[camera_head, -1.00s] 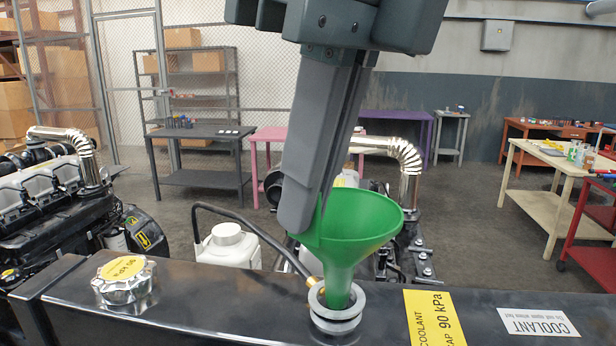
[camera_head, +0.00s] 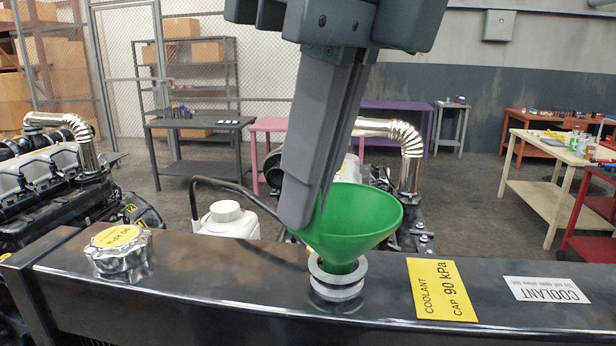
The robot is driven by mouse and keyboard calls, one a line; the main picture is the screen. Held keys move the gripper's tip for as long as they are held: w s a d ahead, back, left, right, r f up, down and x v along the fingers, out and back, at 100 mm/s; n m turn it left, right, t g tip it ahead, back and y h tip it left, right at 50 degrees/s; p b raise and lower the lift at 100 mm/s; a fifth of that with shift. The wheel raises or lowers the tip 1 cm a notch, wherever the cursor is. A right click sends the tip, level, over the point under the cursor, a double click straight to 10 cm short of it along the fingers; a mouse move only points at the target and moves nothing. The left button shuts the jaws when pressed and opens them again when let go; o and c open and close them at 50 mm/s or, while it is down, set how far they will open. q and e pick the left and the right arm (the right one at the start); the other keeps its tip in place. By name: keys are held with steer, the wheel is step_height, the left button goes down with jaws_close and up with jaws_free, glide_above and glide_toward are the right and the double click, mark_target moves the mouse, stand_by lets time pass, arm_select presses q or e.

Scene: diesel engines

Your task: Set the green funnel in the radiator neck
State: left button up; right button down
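The green funnel (camera_head: 358,222) stands about upright in the camera_head view. Its spout goes down inside the metal ring of the radiator neck (camera_head: 338,290), and the lower cone is at the ring's top. The spout's lower end is hidden in the neck. My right gripper (camera_head: 303,218) comes down from above with its long grey fingers closed on the left side of the funnel's rim. The finger on the far side is mostly hidden. My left gripper is out of view.
The silver radiator cap (camera_head: 118,248) sits left on the black radiator top (camera_head: 220,270). A yellow coolant label (camera_head: 440,290) and a white label lie right of the neck. A white jug (camera_head: 228,220) and engine pipes stand behind. Tables are farther back.

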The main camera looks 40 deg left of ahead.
steer(key=c, duration=1.9)
jaws_free()
steer(key=shift+w+d+r, duration=0.1)
steer(key=shift+d+r, duration=0.05)
steer(key=shift+r, duration=0.55)
steer(key=v, duration=1.6)
steer(key=shift+d+b, duration=0.1)
steer(key=shift+b, duration=0.25)
steer(key=shift+f, duration=0.1)
